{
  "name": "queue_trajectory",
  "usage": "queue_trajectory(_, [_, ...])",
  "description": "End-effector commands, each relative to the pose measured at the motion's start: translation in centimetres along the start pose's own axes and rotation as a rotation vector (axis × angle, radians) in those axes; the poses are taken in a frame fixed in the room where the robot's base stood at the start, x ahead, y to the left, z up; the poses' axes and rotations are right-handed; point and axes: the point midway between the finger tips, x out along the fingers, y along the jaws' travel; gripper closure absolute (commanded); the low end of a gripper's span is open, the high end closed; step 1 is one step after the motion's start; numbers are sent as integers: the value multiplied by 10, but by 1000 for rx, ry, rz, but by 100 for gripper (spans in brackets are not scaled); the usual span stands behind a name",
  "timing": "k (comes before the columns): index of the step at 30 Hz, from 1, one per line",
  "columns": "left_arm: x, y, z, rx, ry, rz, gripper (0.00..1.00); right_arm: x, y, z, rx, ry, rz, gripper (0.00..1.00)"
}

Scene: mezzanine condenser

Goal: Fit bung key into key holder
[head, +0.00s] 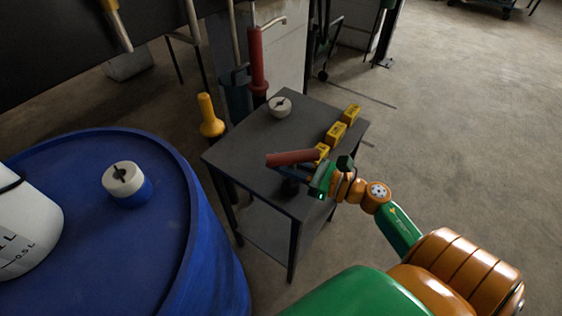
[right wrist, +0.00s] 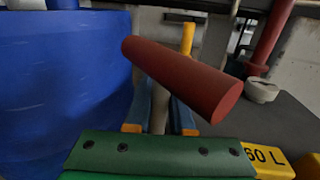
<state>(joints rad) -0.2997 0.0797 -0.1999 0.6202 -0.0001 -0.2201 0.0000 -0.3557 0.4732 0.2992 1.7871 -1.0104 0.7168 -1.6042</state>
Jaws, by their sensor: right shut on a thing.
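The bung key has a thick red bar handle (head: 291,158) and a grey shaft (right wrist: 159,108). My right gripper (head: 308,178) is shut on this shaft, just under the handle, over the near part of the grey table. The handle (right wrist: 185,80) lies crosswise above the fingers in the right wrist view; the shaft's lower end is hidden. A white slotted round piece on a blue base (head: 127,184) stands on the blue drum. A similar white round piece (head: 280,107) sits at the table's far corner, apart from the key. I cannot tell which is the key holder. My left gripper is not in view.
Several yellow blocks (head: 336,132) line the right side of the table (head: 256,147). The blue drum (head: 75,160) and a white measuring container (head: 25,230) are at left. A yellow-handled tool (head: 208,115) and a red-handled one (head: 257,60) stand behind. Floor at right is clear.

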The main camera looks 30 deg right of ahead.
Motion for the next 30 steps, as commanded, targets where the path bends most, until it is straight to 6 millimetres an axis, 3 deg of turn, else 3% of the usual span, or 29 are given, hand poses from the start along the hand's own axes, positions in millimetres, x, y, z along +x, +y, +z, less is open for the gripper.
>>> queue_trajectory(1, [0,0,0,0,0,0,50,0,0,1,0,-1,0,74])
queue_trajectory(4, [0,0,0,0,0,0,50,0,0,1,0,-1,0,47])
queue_trajectory(5, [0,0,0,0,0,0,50,0,0,1,0,-1,0,44])
queue_trajectory(14, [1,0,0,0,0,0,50,-3,0,-1,0,1,-1,44])
queue_trajectory(24, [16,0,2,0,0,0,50,-66,0,-2,2,1,-1,44])
queue_trajectory(30, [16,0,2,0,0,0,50,-71,0,0,0,0,0,44])
